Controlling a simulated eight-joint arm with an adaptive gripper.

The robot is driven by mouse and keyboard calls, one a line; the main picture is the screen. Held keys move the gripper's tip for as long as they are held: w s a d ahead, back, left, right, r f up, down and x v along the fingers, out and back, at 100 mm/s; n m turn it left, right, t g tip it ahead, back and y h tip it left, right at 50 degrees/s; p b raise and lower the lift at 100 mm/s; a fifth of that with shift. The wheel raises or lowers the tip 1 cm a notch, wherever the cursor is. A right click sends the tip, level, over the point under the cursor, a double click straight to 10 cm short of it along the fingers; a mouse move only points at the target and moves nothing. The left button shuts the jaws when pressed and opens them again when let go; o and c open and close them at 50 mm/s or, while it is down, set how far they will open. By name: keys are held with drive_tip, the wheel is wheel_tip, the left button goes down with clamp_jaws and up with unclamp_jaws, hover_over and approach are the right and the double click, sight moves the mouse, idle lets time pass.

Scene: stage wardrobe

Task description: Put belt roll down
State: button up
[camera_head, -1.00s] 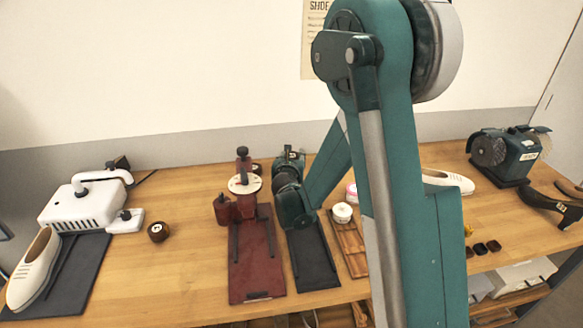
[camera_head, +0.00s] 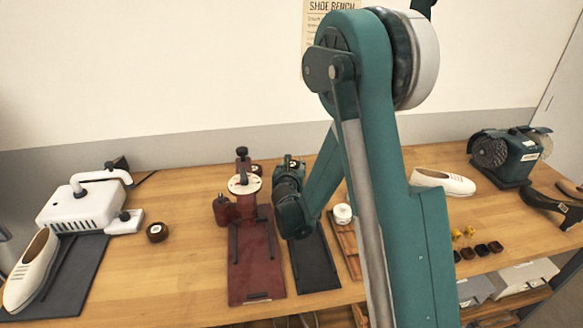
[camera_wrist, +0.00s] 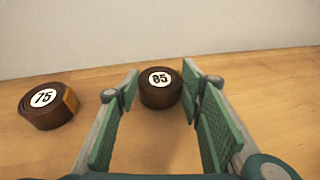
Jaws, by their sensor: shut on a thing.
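A dark brown belt roll with a white label reading 85 (camera_wrist: 160,86) stands flat between the tips of my gripper (camera_wrist: 160,92) in the wrist view, label up. It seems to rest on or just above the wood; I cannot tell which. The green finger pads stand on both sides of it. A second roll, marked 75 (camera_wrist: 46,105), lies to the left, apart from my gripper.
The wooden bench (camera_head: 190,270) has a wall behind it. A red press (camera_head: 247,235) stands close left of my gripper, with a black mat (camera_head: 313,262) in front. Another brown roll (camera_head: 157,232) lies farther left. A white shoe (camera_head: 443,182) and grinder (camera_head: 510,150) are right.

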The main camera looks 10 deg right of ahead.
drive_tip(key=shift+f, duration=0.15)
drive_tip(key=o, duration=1)
drive_tip(key=shift+c, duration=0.2)
drive_tip(key=shift+r, duration=0.25)
drive_tip(key=p+v, duration=0.2)
drive_tip(key=v, duration=1)
drive_tip(key=shift+s+d, duration=0.1)
